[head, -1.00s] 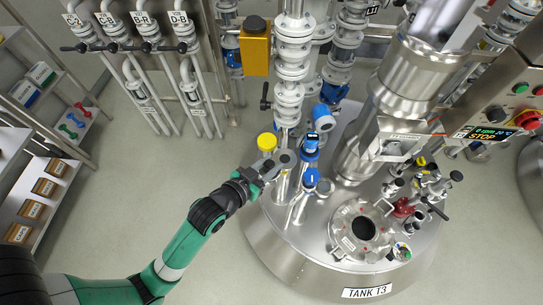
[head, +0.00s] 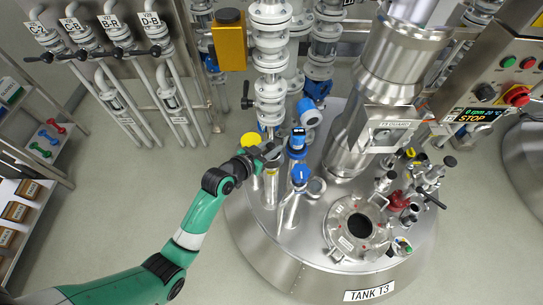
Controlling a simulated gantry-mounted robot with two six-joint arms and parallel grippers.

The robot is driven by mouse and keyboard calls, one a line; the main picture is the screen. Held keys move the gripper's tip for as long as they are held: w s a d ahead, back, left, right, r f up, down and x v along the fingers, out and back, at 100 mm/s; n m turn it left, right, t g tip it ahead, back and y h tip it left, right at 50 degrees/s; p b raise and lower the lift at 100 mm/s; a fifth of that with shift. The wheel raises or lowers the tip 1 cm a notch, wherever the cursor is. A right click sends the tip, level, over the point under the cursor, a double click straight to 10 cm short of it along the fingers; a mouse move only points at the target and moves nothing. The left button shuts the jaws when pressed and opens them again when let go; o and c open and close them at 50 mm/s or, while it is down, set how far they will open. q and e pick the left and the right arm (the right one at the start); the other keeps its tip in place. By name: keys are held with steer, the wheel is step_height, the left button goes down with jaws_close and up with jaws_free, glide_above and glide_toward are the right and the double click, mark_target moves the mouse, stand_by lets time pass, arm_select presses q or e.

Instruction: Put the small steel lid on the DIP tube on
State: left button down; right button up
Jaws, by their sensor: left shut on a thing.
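My left gripper (head: 262,156) is over the left side of the tank top. It is shut on a small grey thing at its fingertips, which looks like the small steel lid (head: 274,151); its outline is partly hidden by the fingers. A short steel tube with a yellowish band (head: 270,186) stands upright just below the gripper in the picture. It may be the DIP tube, but I can read no DIP label. I cannot tell the height gap between lid and tube. My right gripper is not in view.
Close around the gripper are a yellow cap (head: 250,140), blue-topped fittings (head: 300,174) and a tall white flanged pipe (head: 270,90). The tank (head: 290,270) has an open round port (head: 360,226) and a cluster of valves (head: 410,190) at right.

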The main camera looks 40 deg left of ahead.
arm_select(q)
steer(key=shift+w+a+f, duration=0.15)
steer(key=shift+w+a+f+b, duration=0.1)
steer(key=shift+f+b, duration=0.9)
steer(key=shift+f, duration=0.7)
steer(key=shift+w+f, duration=0.1)
steer(key=shift+f, duration=0.1)
steer(key=c, duration=0.5)
jaws_free()
steer(key=shift+c, duration=0.2)
